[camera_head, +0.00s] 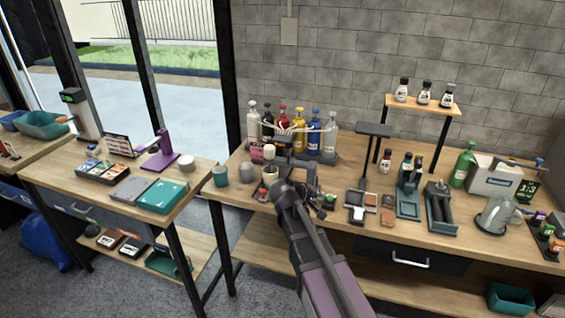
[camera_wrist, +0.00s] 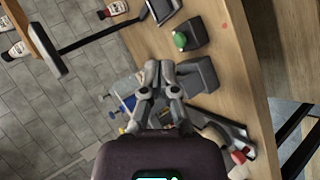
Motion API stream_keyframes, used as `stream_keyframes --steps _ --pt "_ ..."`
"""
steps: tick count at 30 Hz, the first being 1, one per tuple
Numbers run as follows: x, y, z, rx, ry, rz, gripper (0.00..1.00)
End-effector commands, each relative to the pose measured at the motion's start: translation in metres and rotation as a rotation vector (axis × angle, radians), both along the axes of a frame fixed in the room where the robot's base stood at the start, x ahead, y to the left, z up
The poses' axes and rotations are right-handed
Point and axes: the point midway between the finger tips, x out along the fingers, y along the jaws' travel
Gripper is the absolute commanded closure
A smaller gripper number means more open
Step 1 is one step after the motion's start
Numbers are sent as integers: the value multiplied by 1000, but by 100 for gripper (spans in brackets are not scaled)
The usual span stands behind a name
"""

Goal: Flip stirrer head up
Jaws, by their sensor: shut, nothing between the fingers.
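My gripper (camera_wrist: 153,68) is shut and empty in the wrist view, its two fingertips together. A dark grey block (camera_wrist: 198,76) is close beside the fingertips on their right; I cannot tell whether they touch. It may be part of the stirrer, but I cannot be sure. A black box with a green dome (camera_wrist: 182,39) stands just above that block. In the head view the green dome (camera_head: 331,198) is to the right of my arm. My wrist covers much of this spot, so the stirrer's outline and head angle are unclear.
Several coloured bottles (camera_head: 299,132) stand behind my arm near the wall. A black stand (camera_head: 374,130) and small trays are to the right. Cups (camera_head: 221,176) are on the left. A purple stand (camera_head: 162,152) is on the left table. A grey pitcher (camera_head: 497,215) stands far right.

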Motion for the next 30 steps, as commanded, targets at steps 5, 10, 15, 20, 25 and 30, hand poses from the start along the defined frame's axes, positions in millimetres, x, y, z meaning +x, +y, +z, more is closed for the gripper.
stream_keyframes --steps 5,10,15,20,25,30 --pt "33 38 4 -163 -69 111 100" --pt "57 80 15 -322 -135 218 100" --pt "75 123 26 -469 -195 314 100" --pt "84 155 35 -569 -236 379 100" --pt "87 173 40 -624 -257 412 100" --pt "87 176 42 -637 -262 419 100"
